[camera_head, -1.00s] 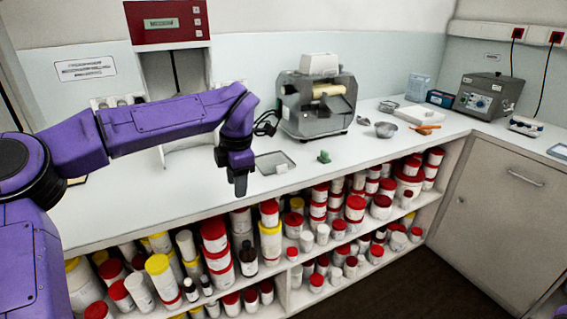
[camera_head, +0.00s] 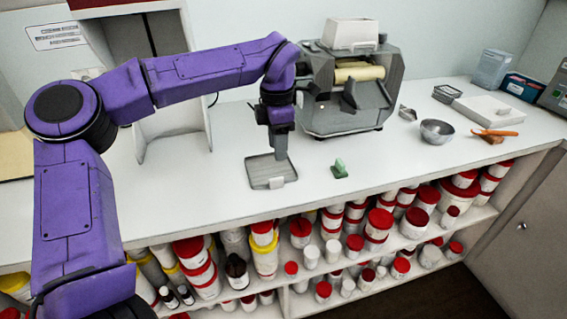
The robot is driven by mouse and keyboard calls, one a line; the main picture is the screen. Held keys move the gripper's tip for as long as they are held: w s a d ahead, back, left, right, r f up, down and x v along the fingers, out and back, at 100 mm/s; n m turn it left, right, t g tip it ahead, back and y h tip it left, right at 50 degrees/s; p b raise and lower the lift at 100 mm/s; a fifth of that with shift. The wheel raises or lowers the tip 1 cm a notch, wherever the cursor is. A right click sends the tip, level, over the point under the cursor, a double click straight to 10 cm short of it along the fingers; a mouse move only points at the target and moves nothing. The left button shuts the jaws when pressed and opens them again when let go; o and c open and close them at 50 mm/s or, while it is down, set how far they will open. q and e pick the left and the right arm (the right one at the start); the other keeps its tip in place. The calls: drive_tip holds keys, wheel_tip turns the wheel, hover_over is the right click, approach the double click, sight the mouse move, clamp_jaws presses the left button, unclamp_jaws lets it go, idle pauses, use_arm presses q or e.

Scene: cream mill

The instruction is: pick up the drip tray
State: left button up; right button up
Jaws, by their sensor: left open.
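The drip tray (camera_head: 260,172) is a shallow grey rectangular tray with a small pale tab at its front edge. It lies flat on the white counter, in front of and to the left of the grey roller mill (camera_head: 349,85). My left gripper (camera_head: 281,157) points down over the tray's back right part, and its jaws are open. I cannot tell whether the fingertips touch the tray. The gripper hides a little of the tray's right side. My right gripper is not in view.
A small green block (camera_head: 340,168) stands right of the tray. A metal bowl (camera_head: 437,131), orange-handled tool (camera_head: 494,132) and white tray (camera_head: 487,110) lie farther right. Shelves of red- and yellow-lidded jars sit below the counter (camera_head: 200,195). The counter left of the tray is clear.

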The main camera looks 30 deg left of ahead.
sight(276, 178)
use_arm(q)
drive_tip(key=f, duration=0.8)
drive_tip(key=shift+s+f+p, duration=0.4)
drive_tip(key=shift+s+r, duration=0.2)
drive_tip(key=shift+s, duration=0.2)
drive_tip(key=c, duration=0.3)
drive_tip(key=shift+w, duration=0.1)
clamp_jaws()
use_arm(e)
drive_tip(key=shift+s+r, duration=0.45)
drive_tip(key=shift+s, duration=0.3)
